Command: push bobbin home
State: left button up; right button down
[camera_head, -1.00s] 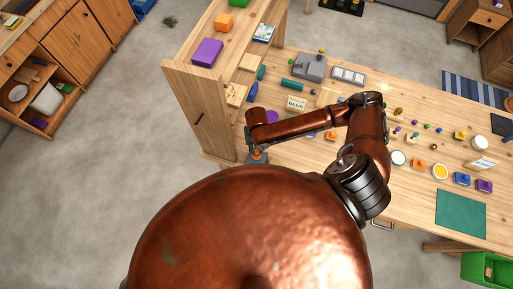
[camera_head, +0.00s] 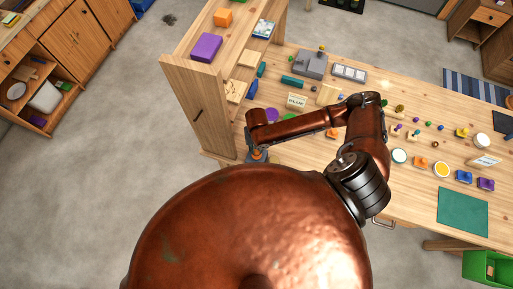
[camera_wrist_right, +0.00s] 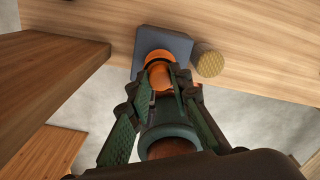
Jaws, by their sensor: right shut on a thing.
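In the right wrist view, my right gripper (camera_wrist_right: 160,92) has its green-padded fingers closed around an orange cylindrical piece, which I take to be the bobbin (camera_wrist_right: 160,74). Its far end meets a blue-grey square block (camera_wrist_right: 178,44); I cannot tell whether it is fully seated. A dark green ring (camera_wrist_right: 168,132) lies nearer the camera between the fingers. In the head view, my right gripper (camera_head: 257,151) is small and partly hidden by my arm, above the blue-grey block at the bench's left end. My left gripper is not in view.
A round knurled tan piece (camera_wrist_right: 209,64) stands beside the block. A wooden shelf unit (camera_head: 203,115) rises close to the left of my gripper. The workbench (camera_head: 408,205) holds many small parts, a glue box (camera_head: 296,101) and a green mat (camera_head: 462,212).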

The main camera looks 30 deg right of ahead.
jog(key=shift+f, duration=0.45)
jog(key=c, duration=1.7)
grip_release()
jog(key=shift+r, duration=0.1)
notch_tip(320, 180, up, 12)
jog(key=shift+f, duration=0.1)
